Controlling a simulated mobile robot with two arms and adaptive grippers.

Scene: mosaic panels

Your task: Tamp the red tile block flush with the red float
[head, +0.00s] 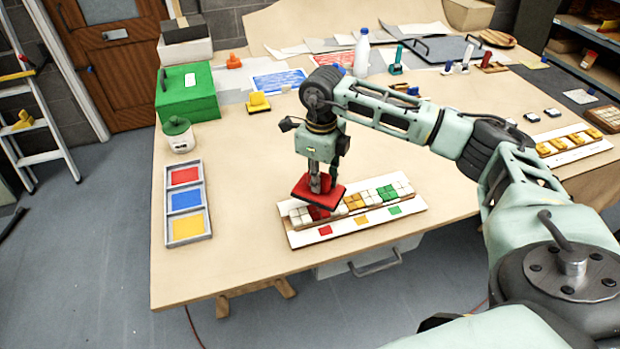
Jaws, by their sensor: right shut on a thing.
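My right gripper (321,181) points down and is shut on the red float (332,199), whose handle is mostly hidden between the fingers. The float is slightly tilted in the picture and hangs over the left end of the mosaic panel (341,231). The red tile block (317,212) lies in the panel's tile row just below the float and is partly hidden by it. I cannot tell whether the float touches the block or how high the block sits. My left gripper is out of view.
White, yellow and green tiles continue to the right in the row. A tray (207,202) with red, blue and yellow fields lies left. The table's middle left is clear.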

